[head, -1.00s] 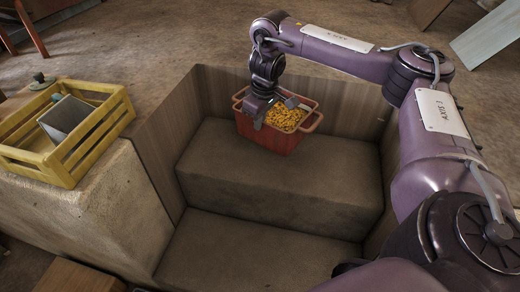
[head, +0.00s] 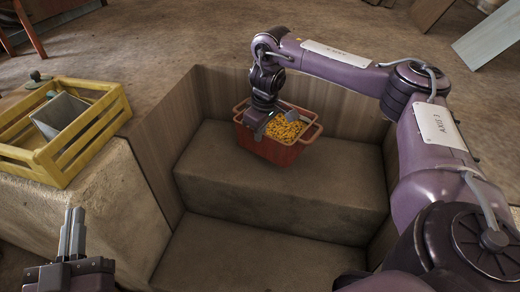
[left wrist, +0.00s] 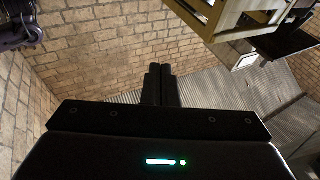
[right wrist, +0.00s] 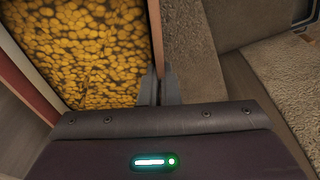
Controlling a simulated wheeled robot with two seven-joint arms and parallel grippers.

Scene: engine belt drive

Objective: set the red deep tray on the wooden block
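The red deep tray (head: 268,148) is at the far end of the sunken pit, over the upper brown step, and is full of small yellow-orange pieces. I cannot tell whether its base touches the step. My right gripper (head: 268,118) is at its left rim; in the right wrist view the fingers (right wrist: 160,88) are closed on the tray's wall. The tray's contents (right wrist: 85,45) show beside them. My left gripper (head: 74,228) is empty at the lower left, fingers together; they also show in the left wrist view (left wrist: 158,85). I cannot make out the wooden block now.
A yellow slatted crate (head: 65,150) with a grey box (head: 62,115) in it stands on the pale ledge (head: 85,205) at left. Upright wooden boards (head: 150,150) line the pit.

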